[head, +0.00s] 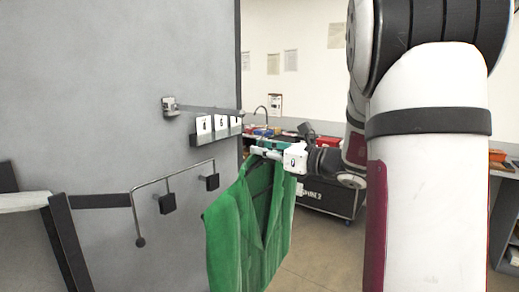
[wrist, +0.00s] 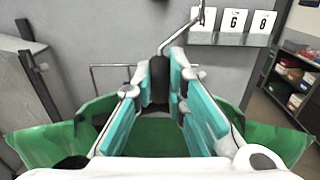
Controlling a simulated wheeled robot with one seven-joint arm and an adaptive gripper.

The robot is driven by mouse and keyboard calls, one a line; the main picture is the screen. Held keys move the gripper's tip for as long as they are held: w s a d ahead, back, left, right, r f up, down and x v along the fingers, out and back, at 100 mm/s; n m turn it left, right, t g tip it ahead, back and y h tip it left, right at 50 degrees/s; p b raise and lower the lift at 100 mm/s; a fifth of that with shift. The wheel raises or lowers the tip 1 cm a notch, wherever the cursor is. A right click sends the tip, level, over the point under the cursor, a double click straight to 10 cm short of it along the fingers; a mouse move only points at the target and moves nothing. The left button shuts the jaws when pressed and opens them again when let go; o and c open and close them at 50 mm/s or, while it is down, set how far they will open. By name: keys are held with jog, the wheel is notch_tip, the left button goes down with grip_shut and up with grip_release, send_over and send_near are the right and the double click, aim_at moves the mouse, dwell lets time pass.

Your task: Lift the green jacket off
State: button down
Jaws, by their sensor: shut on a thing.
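The green jacket (head: 245,225) hangs open-fronted from a hanger in the head view. Its green shoulders spread to both sides in the wrist view (wrist: 55,145). My gripper (head: 262,151) reaches in from the right, just above the collar. In the wrist view my gripper (wrist: 160,82) has its teal pads closed on the hanger's dark neck. The thin metal hook (head: 266,112) rises above it, and also shows in the wrist view (wrist: 182,32). In the head view the hook appears just right of the upper wall rail's tip (head: 215,109), with no visible contact; depth is unclear.
A numbered card ledge (head: 215,137) is on the grey panel (head: 100,90), left of the jacket. A lower bent rail (head: 165,180) with dark blocks juts out near the jacket's left side. A dark wheeled case (head: 325,200) stands behind. Open floor shows right of the jacket.

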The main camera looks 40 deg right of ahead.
jog(key=shift+s, duration=0.1)
dwell(0.3)
jog(key=p+v, duration=0.4)
jog(key=v, duration=1.2)
jog(key=shift+p, duration=0.4)
